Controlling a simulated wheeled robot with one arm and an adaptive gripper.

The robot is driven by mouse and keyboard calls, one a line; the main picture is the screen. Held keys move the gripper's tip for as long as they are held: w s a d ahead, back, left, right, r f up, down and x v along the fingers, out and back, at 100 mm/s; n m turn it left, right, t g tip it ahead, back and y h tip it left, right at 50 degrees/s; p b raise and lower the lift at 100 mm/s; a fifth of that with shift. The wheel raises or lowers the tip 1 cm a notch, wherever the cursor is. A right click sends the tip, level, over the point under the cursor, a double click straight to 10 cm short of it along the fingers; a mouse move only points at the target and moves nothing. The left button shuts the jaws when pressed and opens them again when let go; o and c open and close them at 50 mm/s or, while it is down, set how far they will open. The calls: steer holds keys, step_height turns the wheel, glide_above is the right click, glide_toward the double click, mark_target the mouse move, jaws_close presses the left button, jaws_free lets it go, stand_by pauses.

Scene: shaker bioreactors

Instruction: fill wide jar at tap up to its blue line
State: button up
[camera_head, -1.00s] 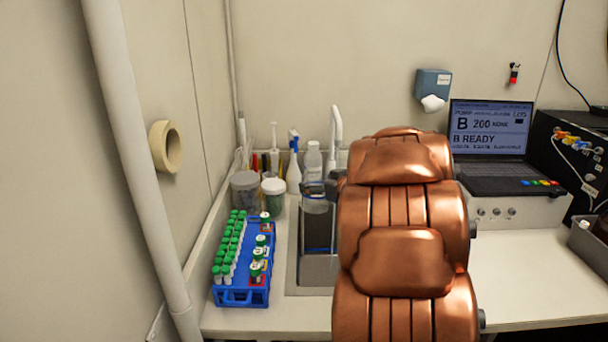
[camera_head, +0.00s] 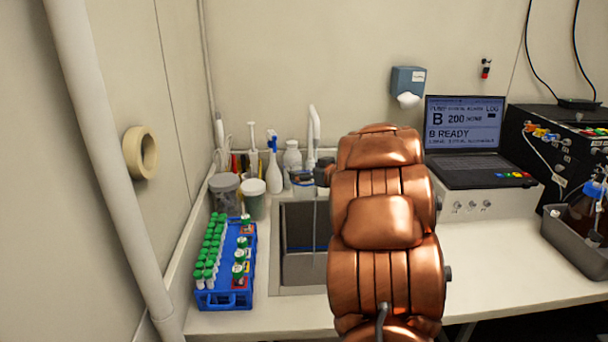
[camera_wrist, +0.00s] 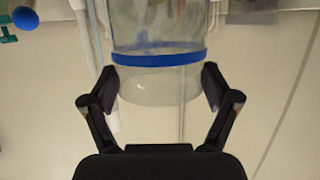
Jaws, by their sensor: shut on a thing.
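The clear wide jar with its blue line (camera_wrist: 160,58) is between my gripper's fingers (camera_wrist: 160,88), which are shut on it just below the band. No water level can be made out in it. In the head view, my gripper (camera_head: 323,174) is small and partly hidden behind my copper arm, with part of the jar (camera_head: 302,185) at its left, near the back of the sink (camera_head: 290,272). The white tap (camera_head: 315,130) rises behind the sink, just right of the jar. A thin pale vertical line hangs below it; I cannot tell if it is water.
A blue rack of green-capped tubes (camera_head: 228,295) stands left of the sink. Two tubs (camera_head: 252,200), a spray bottle (camera_head: 273,170) and a white bottle (camera_head: 292,156) stand behind. A laptop (camera_head: 465,135) and a grey tray (camera_head: 575,240) are at right. The counter's front right is clear.

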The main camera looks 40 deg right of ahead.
mark_target(312, 164)
steer(key=shift+w+d, duration=0.25)
steer(key=shift+d, duration=0.25)
steer(key=shift+w+d, duration=0.2)
steer(key=shift+d, duration=0.3)
steer(key=shift+w+d+r+p, duration=0.15)
steer(key=shift+d+r+p, duration=0.15)
steer(key=shift+p, duration=0.4)
steer(key=shift+w+d+p, duration=0.3)
steer(key=shift+d+p, duration=0.3)
steer(key=shift+p, duration=0.1)
steer(key=shift+w+d+f+p, duration=0.1)
steer(key=shift+w+d+p, duration=0.25)
steer(key=shift+d+p, duration=0.45)
steer(key=shift+w+d+f+p, duration=0.1)
steer(key=shift+w+d+p, duration=0.3)
steer(key=shift+d+p, duration=0.35)
steer(key=shift+w+d+f+p, duration=0.1)
steer(key=shift+w+d+p, duration=0.25)
steer(key=shift+d+p, duration=0.45)
steer(key=shift+a, duration=0.2)
stand_by(2.9)
